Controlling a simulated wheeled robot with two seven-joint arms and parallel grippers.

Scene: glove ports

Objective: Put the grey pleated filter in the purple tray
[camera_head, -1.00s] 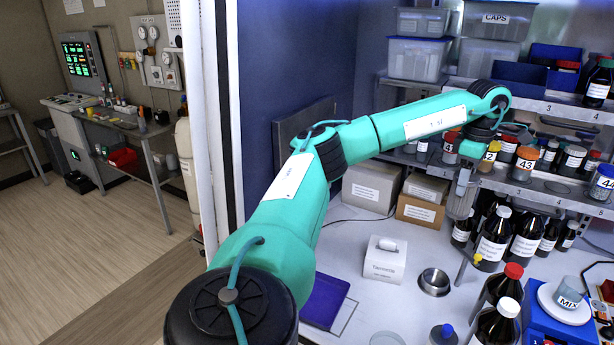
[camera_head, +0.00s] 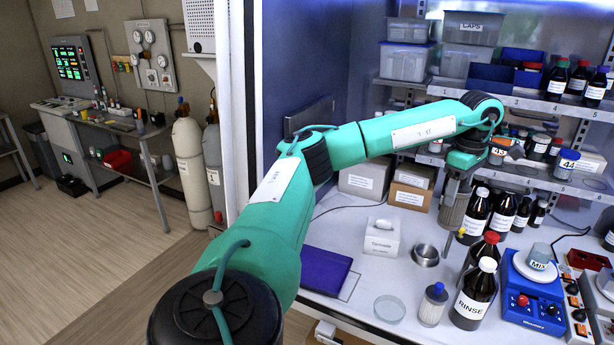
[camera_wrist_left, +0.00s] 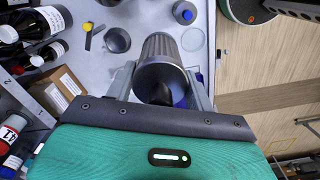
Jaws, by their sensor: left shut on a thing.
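The grey pleated filter (camera_head: 453,207) is a ribbed cylinder hanging below my left wrist, above the bench near the dark bottles. My left gripper (camera_head: 457,188) is shut on it. In the left wrist view the filter (camera_wrist_left: 160,46) sits between the two fingers of the left gripper (camera_wrist_left: 160,82), its dark open end facing the camera. The purple tray (camera_head: 325,270) lies flat on the bench at the front left, apart from the filter and to its left. My right gripper is not in view.
Nearby stand a white wipes box (camera_head: 381,238), a steel bowl (camera_head: 425,255), a clear dish (camera_head: 389,308), a blue-capped jar (camera_head: 433,305) and a RINSE bottle (camera_head: 474,296). A blue stirrer (camera_head: 533,295) is at right. Shelves of bottles stand behind; a white post (camera_head: 238,90) is at left.

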